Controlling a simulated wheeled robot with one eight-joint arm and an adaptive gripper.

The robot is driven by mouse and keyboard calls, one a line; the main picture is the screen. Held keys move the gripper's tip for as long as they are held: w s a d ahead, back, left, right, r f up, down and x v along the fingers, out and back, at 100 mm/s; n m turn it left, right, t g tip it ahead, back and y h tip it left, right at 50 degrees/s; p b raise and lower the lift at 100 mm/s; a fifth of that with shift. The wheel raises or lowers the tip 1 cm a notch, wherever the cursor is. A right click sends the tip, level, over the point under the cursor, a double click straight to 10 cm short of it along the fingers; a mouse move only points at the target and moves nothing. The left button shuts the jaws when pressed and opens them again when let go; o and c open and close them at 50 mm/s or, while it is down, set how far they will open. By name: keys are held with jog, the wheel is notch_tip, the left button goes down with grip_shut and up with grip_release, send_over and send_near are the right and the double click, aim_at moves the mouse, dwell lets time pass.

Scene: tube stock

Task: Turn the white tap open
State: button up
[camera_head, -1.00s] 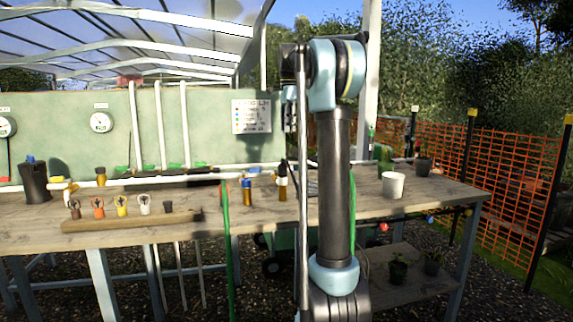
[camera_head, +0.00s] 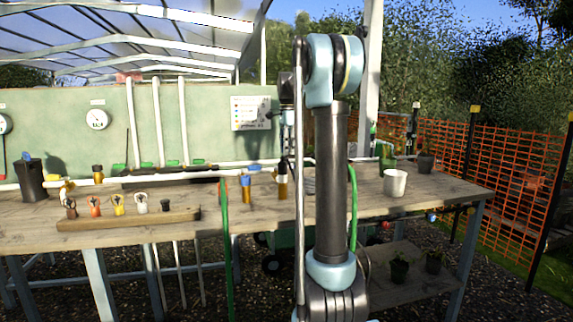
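A row of small tap-like pieces stands on a wooden block at the front left of the bench. The white one (camera_head: 142,203) stands between a yellow one (camera_head: 118,204) and a black one (camera_head: 166,205). I cannot tell how its handle is turned. My arm rises upright in the middle of the view, well right of the white piece, and its far part is mostly hidden behind the upright link. My gripper cannot be made out; its fingers are hidden.
The wooden bench (camera_head: 240,218) spans the view. Blue-topped (camera_head: 246,188) and black-topped (camera_head: 282,180) fittings stand mid-bench. A green hose (camera_head: 224,230) hangs over the front edge. A white cup (camera_head: 395,183) stands right. A dark jug (camera_head: 31,180) stands far left.

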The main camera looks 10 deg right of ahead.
jog(key=shift+f, duration=3.05)
grip_shut()
